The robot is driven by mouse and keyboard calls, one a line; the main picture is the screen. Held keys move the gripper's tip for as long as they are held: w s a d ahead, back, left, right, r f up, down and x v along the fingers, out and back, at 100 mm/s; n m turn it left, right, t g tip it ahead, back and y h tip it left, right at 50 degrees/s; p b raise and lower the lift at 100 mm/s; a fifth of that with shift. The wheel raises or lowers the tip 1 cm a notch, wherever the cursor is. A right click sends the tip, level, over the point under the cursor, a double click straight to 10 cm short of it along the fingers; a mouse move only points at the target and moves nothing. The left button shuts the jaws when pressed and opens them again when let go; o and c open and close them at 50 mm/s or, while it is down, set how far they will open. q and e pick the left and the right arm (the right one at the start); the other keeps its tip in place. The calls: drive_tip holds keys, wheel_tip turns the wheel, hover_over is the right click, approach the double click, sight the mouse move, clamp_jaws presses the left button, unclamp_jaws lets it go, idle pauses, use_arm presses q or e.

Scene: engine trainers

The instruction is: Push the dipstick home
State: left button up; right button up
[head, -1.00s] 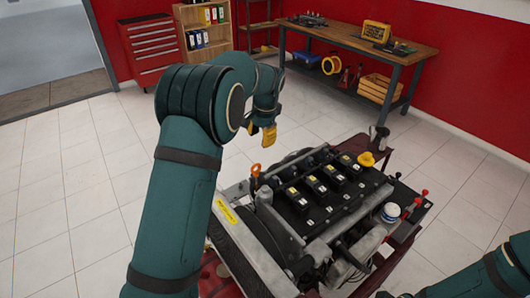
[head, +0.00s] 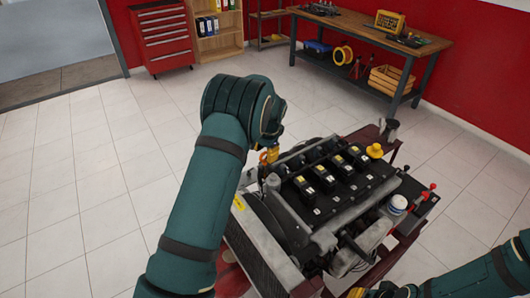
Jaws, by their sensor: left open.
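The engine (head: 325,195) stands on a dark red stand, with a black cover and several coils on top. The dipstick's orange handle (head: 263,158) shows at the engine's far left corner, small and partly hidden. My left gripper (head: 272,155), with yellow fingers, is open right at the handle; I cannot tell whether it touches. My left forearm and wrist hide part of that corner. How deep the dipstick sits cannot be seen. My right gripper (head: 358,292) is at the bottom edge, partly cut off, and its jaws are unclear.
A yellow cap (head: 375,150) and a white-and-blue reservoir cap (head: 397,204) are on the engine's right side. Red-handled levers (head: 424,193) stand beyond it. A workbench (head: 375,35), red tool chest (head: 162,38) and shelf (head: 216,30) are at the back. The tiled floor at left is clear.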

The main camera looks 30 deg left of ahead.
use_arm(q)
drive_tip(key=shift+f, duration=0.2)
clamp_jaws()
idle(0.3)
wheel_tip(320, 180, down, 9)
drive_tip(key=b, duration=0.5)
drive_tip(key=shift+r, duration=0.1)
drive_tip(key=shift+s, duration=0.15)
